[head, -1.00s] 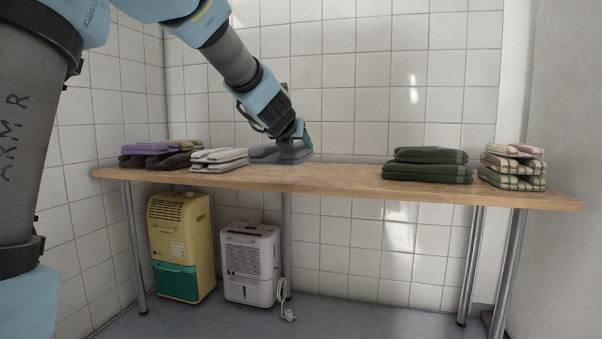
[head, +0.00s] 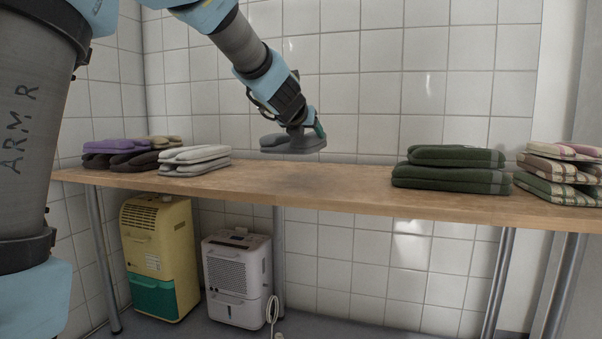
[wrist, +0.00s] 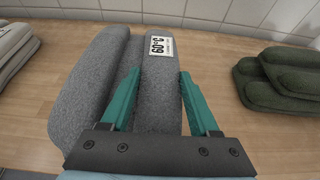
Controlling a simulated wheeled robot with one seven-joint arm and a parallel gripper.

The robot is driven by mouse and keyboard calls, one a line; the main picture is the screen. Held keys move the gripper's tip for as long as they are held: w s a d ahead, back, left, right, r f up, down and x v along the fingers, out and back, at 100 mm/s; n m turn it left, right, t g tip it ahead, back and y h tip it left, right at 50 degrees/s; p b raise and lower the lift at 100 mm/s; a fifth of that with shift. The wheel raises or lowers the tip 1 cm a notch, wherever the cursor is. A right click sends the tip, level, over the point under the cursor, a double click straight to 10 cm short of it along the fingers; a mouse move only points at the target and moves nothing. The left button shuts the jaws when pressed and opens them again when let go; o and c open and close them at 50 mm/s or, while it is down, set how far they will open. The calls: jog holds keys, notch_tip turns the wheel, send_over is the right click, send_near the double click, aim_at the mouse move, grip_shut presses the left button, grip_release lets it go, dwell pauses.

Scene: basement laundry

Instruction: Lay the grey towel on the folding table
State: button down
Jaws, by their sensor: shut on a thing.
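The grey towel (head: 293,143) is folded and hangs in my gripper (head: 308,128), above the folding table (head: 300,186) near its back. In the wrist view the grey towel (wrist: 92,95) shows a white label reading 60°C. The teal fingers of my gripper (wrist: 158,88) are shut on one fold of it, one finger on each side. In the head view a gap of wall shows between the towel and the tabletop. The towel's far side is hidden.
White-grey towels (head: 194,160) lie to the left, with purple (head: 120,145) and dark brown (head: 118,161) ones beyond. Green towels (head: 452,168) and checked towels (head: 562,172) lie to the right. The tabletop between the white-grey and green stacks is clear. A tiled wall (head: 375,90) stands behind.

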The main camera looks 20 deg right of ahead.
notch_tip(320, 180, down, 9)
jog(key=b, duration=0.7)
jog(key=shift+f+b, duration=0.15)
jog(key=shift+b, duration=0.25)
jog(key=shift+c, duration=0.6)
grip_release()
